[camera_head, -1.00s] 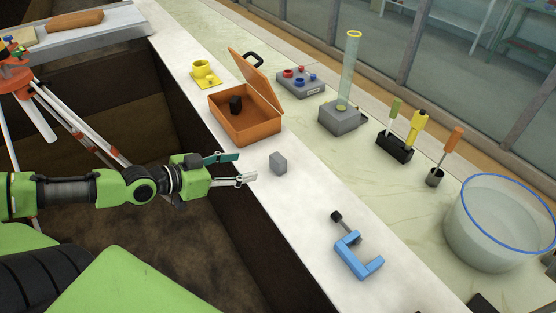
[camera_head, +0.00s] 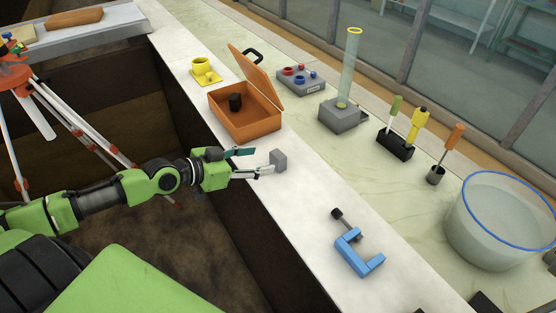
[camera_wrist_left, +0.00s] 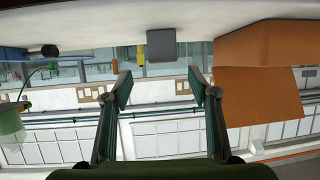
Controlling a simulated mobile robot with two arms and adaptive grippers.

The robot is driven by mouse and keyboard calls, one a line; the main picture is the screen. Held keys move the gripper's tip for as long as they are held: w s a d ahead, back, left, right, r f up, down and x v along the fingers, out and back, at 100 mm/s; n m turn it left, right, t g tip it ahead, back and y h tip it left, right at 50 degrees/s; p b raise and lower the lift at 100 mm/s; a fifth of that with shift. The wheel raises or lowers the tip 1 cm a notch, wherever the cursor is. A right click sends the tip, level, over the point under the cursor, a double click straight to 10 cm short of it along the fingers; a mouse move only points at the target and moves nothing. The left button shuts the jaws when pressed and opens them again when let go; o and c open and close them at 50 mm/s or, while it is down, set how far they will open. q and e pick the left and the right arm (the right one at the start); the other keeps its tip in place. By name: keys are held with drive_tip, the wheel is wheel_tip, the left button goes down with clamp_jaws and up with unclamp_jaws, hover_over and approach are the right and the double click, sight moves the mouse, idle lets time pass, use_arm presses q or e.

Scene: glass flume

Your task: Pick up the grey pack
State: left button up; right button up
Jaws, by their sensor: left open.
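The grey pack (camera_head: 278,161) is a small grey block standing on the white ledge, in front of the orange case. My left gripper (camera_head: 257,162) is open, with its fingertips just short of the pack; in the head view one finger comes close to its near side, and I cannot tell whether they touch. In the left wrist view the pack (camera_wrist_left: 161,44) is beyond the open fingers (camera_wrist_left: 160,88), roughly centred between them. Nothing is between the fingers. My right gripper is not in view.
The open orange case (camera_head: 240,125) holds a dark item. A yellow cup (camera_head: 203,70) is beyond it. A blue clamp (camera_head: 352,250) lies nearer on the ledge. A grey base with a glass cylinder (camera_head: 346,110), a tool holder (camera_head: 394,145) and a large glass bowl (camera_head: 497,225) stand to the right.

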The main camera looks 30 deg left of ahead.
sight(275, 155)
use_arm(q)
drive_tip(key=shift+p+x, duration=0.35)
drive_tip(key=shift+x, duration=1.5)
drive_tip(key=x, duration=0.1)
drive_tip(key=p+x, duration=0.1)
drive_tip(key=x, duration=0.2)
drive_tip(key=shift+w+a+f, duration=0.1)
drive_tip(key=shift+w+a, duration=0.05)
drive_tip(key=shift+w, duration=0.15)
drive_tip(key=shift+w+f, duration=0.2)
drive_tip(key=shift+w, duration=0.05)
drive_tip(key=shift+s, duration=0.1)
drive_tip(key=c, duration=1.3)
